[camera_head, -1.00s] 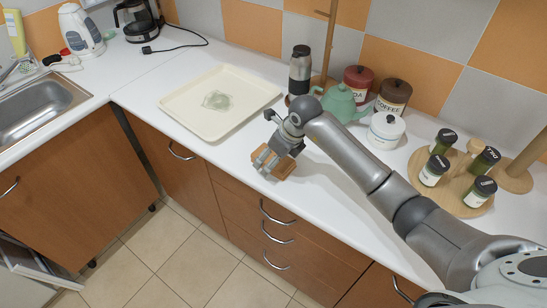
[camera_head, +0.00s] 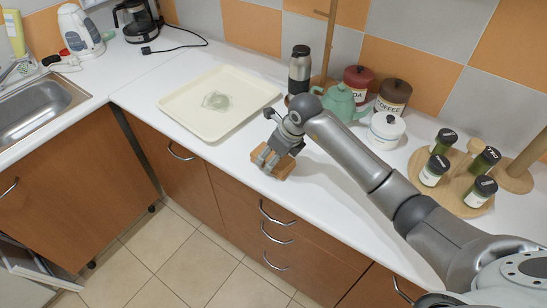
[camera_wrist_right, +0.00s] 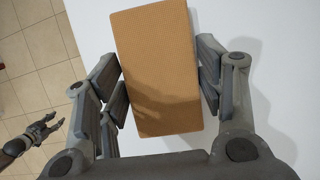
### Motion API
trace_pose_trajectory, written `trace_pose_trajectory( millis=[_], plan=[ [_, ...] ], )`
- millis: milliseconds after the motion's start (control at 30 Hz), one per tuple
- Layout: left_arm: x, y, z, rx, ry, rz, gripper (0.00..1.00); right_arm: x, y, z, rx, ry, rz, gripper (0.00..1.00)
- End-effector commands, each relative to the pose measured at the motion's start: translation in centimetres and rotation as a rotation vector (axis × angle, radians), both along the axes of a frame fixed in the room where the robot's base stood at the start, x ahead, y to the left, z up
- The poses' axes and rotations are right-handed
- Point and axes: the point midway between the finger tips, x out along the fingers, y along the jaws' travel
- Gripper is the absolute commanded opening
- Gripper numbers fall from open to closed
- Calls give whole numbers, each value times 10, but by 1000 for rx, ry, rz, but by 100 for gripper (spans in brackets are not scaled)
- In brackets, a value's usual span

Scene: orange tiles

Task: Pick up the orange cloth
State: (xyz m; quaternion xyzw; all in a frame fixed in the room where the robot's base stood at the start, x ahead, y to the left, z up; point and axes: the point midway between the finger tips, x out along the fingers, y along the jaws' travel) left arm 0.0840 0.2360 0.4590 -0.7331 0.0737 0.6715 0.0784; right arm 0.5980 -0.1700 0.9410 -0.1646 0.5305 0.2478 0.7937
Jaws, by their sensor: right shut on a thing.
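The orange cloth (camera_head: 284,167) is a folded, flat block with a woven surface, near the front edge of the white counter. My right gripper (camera_head: 268,160) is over it, fingers pointing down. In the right wrist view the cloth (camera_wrist_right: 155,60) lies lengthwise between the fingers of my right gripper (camera_wrist_right: 160,90), which are shut on its two long sides. I cannot tell if it is clear of the counter. My left gripper (camera_wrist_right: 42,130) shows at the left of the wrist view, fingers spread and empty, over the floor.
A cream tray (camera_head: 180,99) with a small clear dish (camera_head: 216,100) stands left of the cloth. A flask (camera_head: 300,70), teal teapot (camera_head: 340,102), canisters (camera_head: 393,97) and a round board of spice jars (camera_head: 472,203) stand behind my right arm. The front counter strip is clear.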

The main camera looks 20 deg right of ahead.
Motion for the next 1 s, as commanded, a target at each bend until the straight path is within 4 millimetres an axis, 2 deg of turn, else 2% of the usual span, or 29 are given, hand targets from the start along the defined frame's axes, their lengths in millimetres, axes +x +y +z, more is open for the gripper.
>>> trace_pose_trajectory(
  millis=[200,467,700,833,1000],
  plan=[
    [2,0,-19,-1,-4,0,40,-1,-2,28,-4,-7,1,38],
    [5,-1,-36,-1,-7,0,40,-47,-20,84,-6,-10,1,38],
    [5,-1,-52,-1,-7,0,40,-95,-37,104,-6,-4,1,38],
    [5,-1,-57,-1,-7,0,40,-114,-43,114,-5,-2,1,38],
    [4,-1,-60,-1,-7,0,40,-128,-48,122,-2,-1,0,38]
  ],
)
